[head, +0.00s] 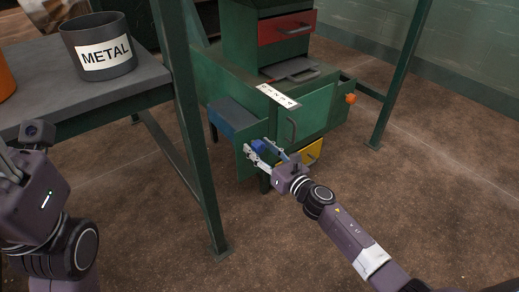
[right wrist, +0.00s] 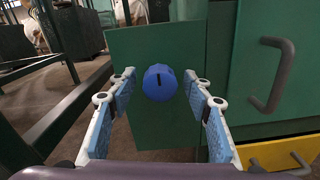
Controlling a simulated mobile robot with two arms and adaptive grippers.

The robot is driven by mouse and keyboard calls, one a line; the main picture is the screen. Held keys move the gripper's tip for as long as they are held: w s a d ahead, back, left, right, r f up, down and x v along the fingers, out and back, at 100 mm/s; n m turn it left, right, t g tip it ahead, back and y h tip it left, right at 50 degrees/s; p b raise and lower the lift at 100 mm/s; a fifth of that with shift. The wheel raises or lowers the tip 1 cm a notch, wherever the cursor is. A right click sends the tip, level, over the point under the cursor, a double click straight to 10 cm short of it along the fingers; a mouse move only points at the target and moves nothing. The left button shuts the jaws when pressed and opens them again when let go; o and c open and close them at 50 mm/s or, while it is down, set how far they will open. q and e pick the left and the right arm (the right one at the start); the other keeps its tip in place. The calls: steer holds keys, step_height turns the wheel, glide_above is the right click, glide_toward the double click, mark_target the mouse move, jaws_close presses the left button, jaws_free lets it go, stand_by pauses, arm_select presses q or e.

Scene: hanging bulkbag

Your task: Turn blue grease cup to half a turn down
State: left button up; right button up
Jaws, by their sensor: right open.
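In the head view the cup (head: 258,146) shows small at the machine's lower front. My right gripper (right wrist: 158,88) is open, with one blue-padded finger on each side of the cup and visible gaps to it. In the head view the right gripper (head: 263,150) reaches the same panel. My left arm shows at the left edge of the head view, but its fingers are not clearly visible.
A grey handle (right wrist: 275,75) stands out right of the cup, above a yellow drawer (right wrist: 275,152). A green post (head: 190,130) and a table with a METAL bin (head: 98,62) stand to the left. An orange knob (head: 351,98) is at the machine's right side.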

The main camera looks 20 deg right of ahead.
steer(key=c, duration=1.1)
steer(key=shift+c, duration=0.2)
steer(key=shift+m, duration=0.3)
